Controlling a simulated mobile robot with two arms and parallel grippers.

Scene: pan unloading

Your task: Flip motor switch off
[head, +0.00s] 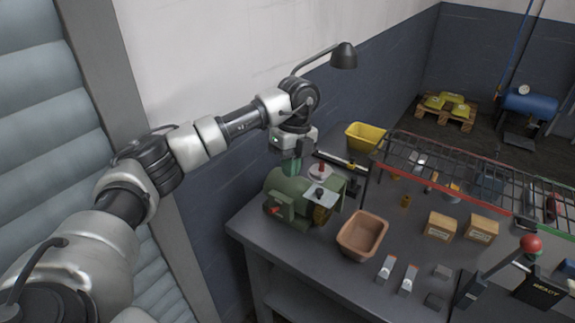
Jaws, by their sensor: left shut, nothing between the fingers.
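A green motor (288,193) stands on the grey workbench near its left corner. A small red part (275,211), possibly the switch, shows on the motor's front side. It is too small to tell its position. My left arm reaches in from the left, and my left gripper (291,168) points down just above or at the top of the motor. The gripper is shut and empty. I cannot tell whether its fingertips touch the motor. My right gripper is not in view.
On the grey workbench (330,275), a brown bin (362,235) and a yellow bin (365,137) stand near the motor. A wire rack (470,165) spans the right side. Cardboard boxes (441,226) and a red-knobbed lever (530,245) are further right. A lamp (343,56) hangs above.

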